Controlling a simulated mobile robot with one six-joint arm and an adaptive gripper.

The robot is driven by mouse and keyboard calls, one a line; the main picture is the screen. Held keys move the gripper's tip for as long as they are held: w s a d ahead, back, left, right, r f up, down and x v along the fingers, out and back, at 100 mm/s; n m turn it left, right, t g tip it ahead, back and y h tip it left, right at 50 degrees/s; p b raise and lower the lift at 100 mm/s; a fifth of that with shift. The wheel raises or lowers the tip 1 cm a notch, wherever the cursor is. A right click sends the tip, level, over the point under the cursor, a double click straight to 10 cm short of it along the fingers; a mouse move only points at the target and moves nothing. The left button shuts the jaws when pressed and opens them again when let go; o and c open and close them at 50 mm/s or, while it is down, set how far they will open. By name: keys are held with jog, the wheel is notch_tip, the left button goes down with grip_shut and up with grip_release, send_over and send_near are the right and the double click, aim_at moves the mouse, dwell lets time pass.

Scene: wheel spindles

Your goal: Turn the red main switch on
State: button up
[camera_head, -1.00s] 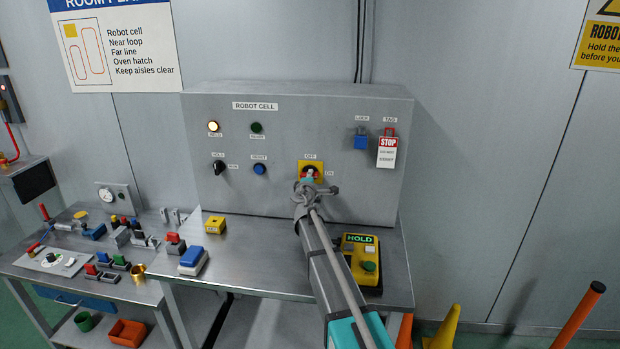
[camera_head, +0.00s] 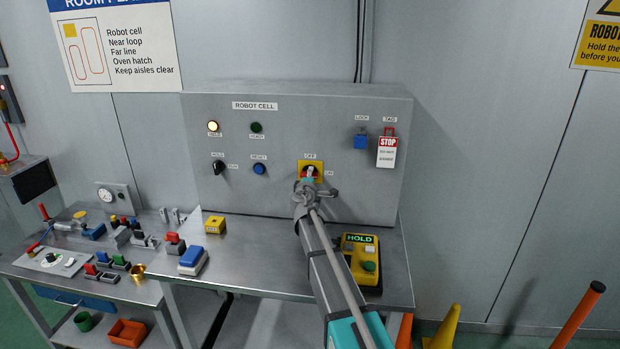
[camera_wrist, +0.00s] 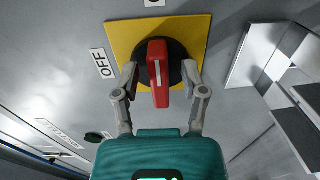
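The red main switch (camera_wrist: 157,70) is a red handle with a white line on a black disc and yellow plate (camera_wrist: 198,30). In the wrist view its handle lies at a right angle to the direction of the OFF label (camera_wrist: 103,63), in line with a partly cut-off label at the top edge. My gripper (camera_wrist: 160,78) is open around the handle, one finger on each side, with visible gaps. In the head view my gripper (camera_head: 316,190) is in front of the switch (camera_head: 311,171) and partly hides it; the ON label is right of the plate.
The grey ROBOT CELL panel (camera_head: 280,108) has a lit HOLD lamp (camera_head: 213,126), a dark green READY lamp (camera_head: 256,128), a black knob (camera_head: 219,168) and a blue button (camera_head: 260,169). A blue lock (camera_head: 361,141) and STOP tag (camera_head: 387,152) hang right. A yellow HOLD box (camera_head: 361,262) stands beside my arm.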

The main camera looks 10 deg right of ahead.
dwell(0.3)
jog(key=v, duration=1.2)
dwell(0.4)
